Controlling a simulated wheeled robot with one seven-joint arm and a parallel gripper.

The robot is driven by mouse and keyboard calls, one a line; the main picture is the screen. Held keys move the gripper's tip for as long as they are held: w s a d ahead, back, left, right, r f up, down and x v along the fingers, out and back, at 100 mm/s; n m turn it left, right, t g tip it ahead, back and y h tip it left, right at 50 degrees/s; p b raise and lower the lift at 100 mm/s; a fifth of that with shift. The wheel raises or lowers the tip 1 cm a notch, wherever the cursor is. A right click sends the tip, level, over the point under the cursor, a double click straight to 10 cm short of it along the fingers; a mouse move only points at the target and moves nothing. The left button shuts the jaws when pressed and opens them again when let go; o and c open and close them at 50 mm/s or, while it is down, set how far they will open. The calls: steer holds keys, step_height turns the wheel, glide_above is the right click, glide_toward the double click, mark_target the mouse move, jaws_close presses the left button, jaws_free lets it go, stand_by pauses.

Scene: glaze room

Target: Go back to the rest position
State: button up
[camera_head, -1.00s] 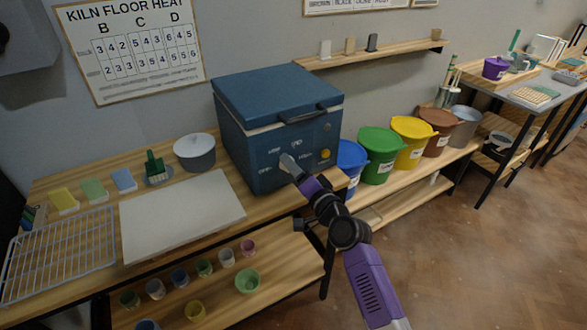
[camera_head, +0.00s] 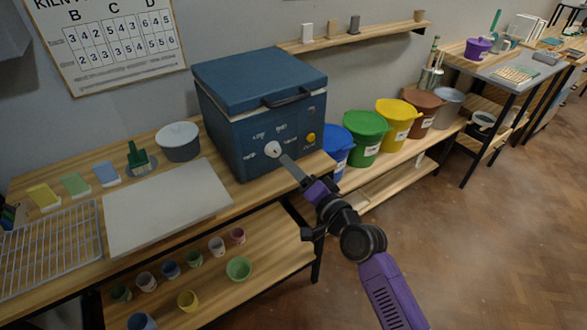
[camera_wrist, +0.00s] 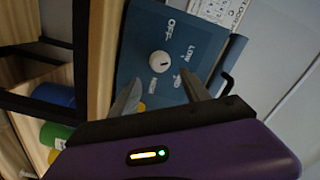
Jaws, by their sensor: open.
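My gripper (camera_head: 287,163) is in front of the blue kiln (camera_head: 225,120) on the workbench. In the wrist view my gripper (camera_wrist: 160,92) shows two separated grey fingers with nothing between them. The kiln's white dial (camera_head: 272,149) shows just left of the fingertips in the head view. In the wrist view the dial (camera_wrist: 159,62) lies beyond the fingertips, among printed labels including OFF and LOW. The fingers look apart from the dial. The kiln's lid is shut.
A white board (camera_head: 165,207), a wire rack (camera_head: 50,250) and a grey pot (camera_head: 178,141) are on the bench left of the kiln. Coloured buckets, including a green bucket (camera_head: 366,137), stand to the right. Small cups fill the lower shelf. Open floor (camera_head: 480,240) lies at right.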

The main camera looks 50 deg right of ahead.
stand_by(0.4)
steer(key=s+a+n+g+y, duration=0.1)
steer(key=s+a+n, duration=0.4)
steer(key=s, duration=0.6)
steer(key=s+a+n+y, duration=0.2)
steer(key=s+a+n, duration=0.3)
steer(key=s+a, duration=0.5)
steer(key=s+a+n+g+y, duration=0.1)
steer(key=s+a+n+y, duration=0.1)
steer(key=s+a+n, duration=0.3)
steer(key=s+a, duration=0.3)
steer(key=s, duration=0.3)
steer(key=shift+s+f+g, duration=0.3)
steer(key=shift+s+f, duration=0.05)
steer(key=shift+a, duration=0.1)
steer(key=shift+c, duration=0.4)
